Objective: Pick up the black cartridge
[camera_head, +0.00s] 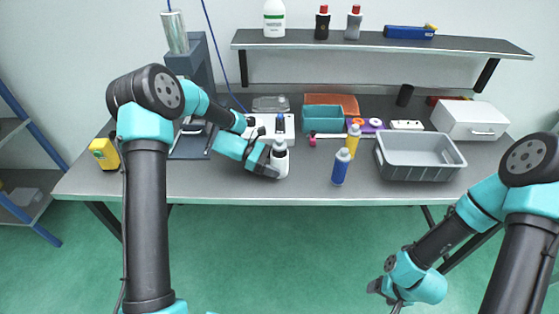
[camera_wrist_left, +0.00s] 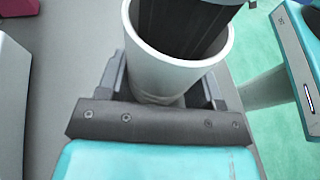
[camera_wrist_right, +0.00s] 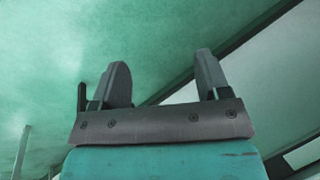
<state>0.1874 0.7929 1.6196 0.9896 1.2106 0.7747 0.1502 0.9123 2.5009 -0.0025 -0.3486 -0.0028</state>
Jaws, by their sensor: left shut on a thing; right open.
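My left gripper (camera_head: 278,171) is at the table's front middle, shut around an upright white cup (camera_head: 281,159). In the left wrist view the two fingers stand on either side of the white cup (camera_wrist_left: 203,77). A black ribbed cylinder (camera_wrist_left: 185,25) sits inside the cup, its top out of view; it looks like the black cartridge. Another plain black cylinder (camera_head: 405,95) stands at the back right of the table. My right gripper (camera_head: 383,291) is open and empty, low in front of the table; its fingers are apart in the right wrist view (camera_wrist_right: 160,80).
A blue bottle (camera_head: 341,167) and a yellow bottle (camera_head: 353,141) stand right of the cup. A grey bin (camera_head: 419,172), teal bin (camera_head: 323,119) and white box (camera_head: 471,119) are farther right and back. A shelf (camera_head: 380,43) hangs above.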

